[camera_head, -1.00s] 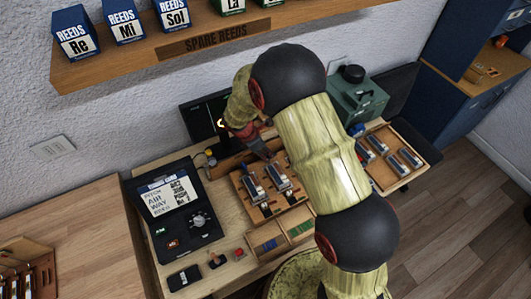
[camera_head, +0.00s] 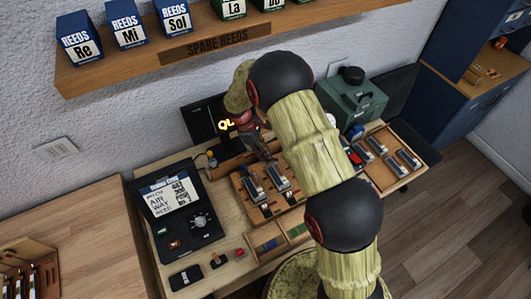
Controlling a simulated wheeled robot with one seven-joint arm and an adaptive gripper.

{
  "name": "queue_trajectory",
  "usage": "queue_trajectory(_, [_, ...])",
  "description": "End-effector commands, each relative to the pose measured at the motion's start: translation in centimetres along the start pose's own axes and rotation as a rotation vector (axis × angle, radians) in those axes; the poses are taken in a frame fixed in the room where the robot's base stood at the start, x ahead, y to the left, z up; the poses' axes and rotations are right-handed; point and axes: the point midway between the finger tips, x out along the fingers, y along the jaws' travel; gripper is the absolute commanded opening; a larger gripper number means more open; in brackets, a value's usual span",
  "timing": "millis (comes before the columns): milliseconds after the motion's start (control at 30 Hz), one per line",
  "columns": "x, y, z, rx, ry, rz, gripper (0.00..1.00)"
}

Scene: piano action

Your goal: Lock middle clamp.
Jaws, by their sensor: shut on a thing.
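A wooden block on the bench (camera_head: 238,190) carries metal clamp-like parts side by side. One clamp (camera_head: 253,189) is at the left and another clamp (camera_head: 278,178) is to its right. My gripper (camera_head: 268,157) reaches down at the back of the block, by the upper end of the right-hand visible clamp. Its fingers look close together, but what they hold is too small and partly hidden to make out. My arm covers the right side of the block, so any clamp there is hidden. I cannot tell whether the clamps are locked.
A black case with dials (camera_head: 180,215) stands left of the block. A wooden tray of metal parts (camera_head: 390,160) and a green box (camera_head: 350,101) are at the right. A dark screen (camera_head: 203,122) stands behind. The reed shelf (camera_head: 215,45) overhangs the back.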

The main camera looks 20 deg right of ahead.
Motion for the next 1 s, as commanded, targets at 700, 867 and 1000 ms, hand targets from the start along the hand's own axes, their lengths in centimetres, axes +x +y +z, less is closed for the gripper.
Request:
queue_trajectory(700, [0.09,0.69,0.21,0.610,0.001,-0.252,0.00])
queue_trajectory(867, [0.13,0.77,0.27,0.709,0.002,-0.293,0.00])
queue_trajectory(1000, [0.11,0.79,0.30,0.772,0.001,-0.319,0.00])
